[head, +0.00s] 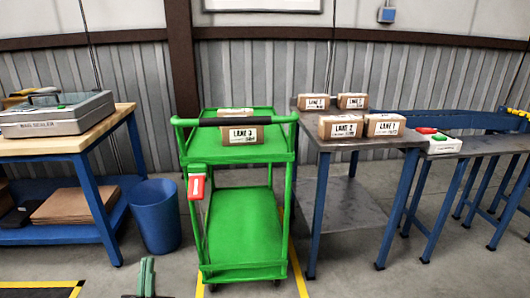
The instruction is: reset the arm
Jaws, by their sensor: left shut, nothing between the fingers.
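My left gripper (146,277) shows at the bottom edge, left of the middle, as green and dark parts low in front of the cart. It is shut and empty, and most of my left arm is out of the picture. My right gripper is not in view. A green cart (235,220) stands in the middle, with a brown carton (242,135) labelled LANE 3 on its top shelf. Several labelled cartons stand on the grey table to the right, among them a LANE 2 carton (341,127) and a LANE 1 carton (384,125) at the front.
A wooden-topped bench (55,144) with a bag sealer (55,115) is at left. A blue bin (157,216) stands between bench and cart. The grey table (345,205) is right of the cart. A red-and-white tag (196,187) hangs on the cart. Front floor looks clear.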

